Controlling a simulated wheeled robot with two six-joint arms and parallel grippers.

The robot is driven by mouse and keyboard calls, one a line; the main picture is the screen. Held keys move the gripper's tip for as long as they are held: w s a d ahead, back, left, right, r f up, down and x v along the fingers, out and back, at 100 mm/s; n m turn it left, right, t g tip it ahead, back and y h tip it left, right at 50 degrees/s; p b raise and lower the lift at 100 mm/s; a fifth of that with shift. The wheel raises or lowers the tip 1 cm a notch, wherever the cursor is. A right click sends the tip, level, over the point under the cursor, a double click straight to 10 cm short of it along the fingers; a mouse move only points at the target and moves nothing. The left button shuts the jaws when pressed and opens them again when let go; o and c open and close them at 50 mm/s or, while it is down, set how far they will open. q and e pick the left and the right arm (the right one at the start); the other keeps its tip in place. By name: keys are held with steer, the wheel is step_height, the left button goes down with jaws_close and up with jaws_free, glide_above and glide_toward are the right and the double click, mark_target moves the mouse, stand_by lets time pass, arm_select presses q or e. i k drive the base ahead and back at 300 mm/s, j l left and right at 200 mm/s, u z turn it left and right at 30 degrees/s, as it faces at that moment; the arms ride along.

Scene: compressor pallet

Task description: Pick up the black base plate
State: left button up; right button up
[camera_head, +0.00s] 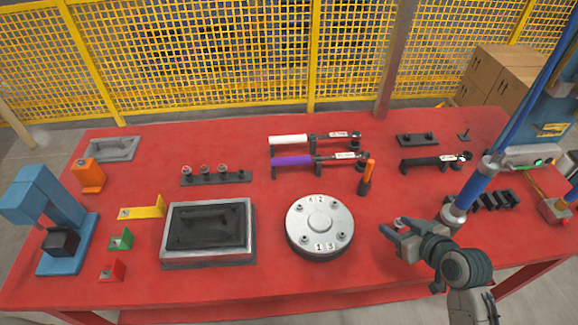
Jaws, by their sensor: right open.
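The black base plate (235,241) appears to be the dark rectangular plate with a raised middle part, lying flat in a grey metal tray (209,263) at the front left of the red table. My right gripper (389,229) is open and empty, over the front right of the table. It is well to the right of the plate, with the round silver disc (320,223) between them. My left gripper does not show.
A blue press-like stand (50,205) and small orange, yellow, green and red brackets are left of the tray. Behind are a black rack with several knobs (216,178) and white- and purple-handled tools (293,160).

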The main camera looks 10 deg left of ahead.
mark_target(207, 226)
steer(key=u, duration=0.95)
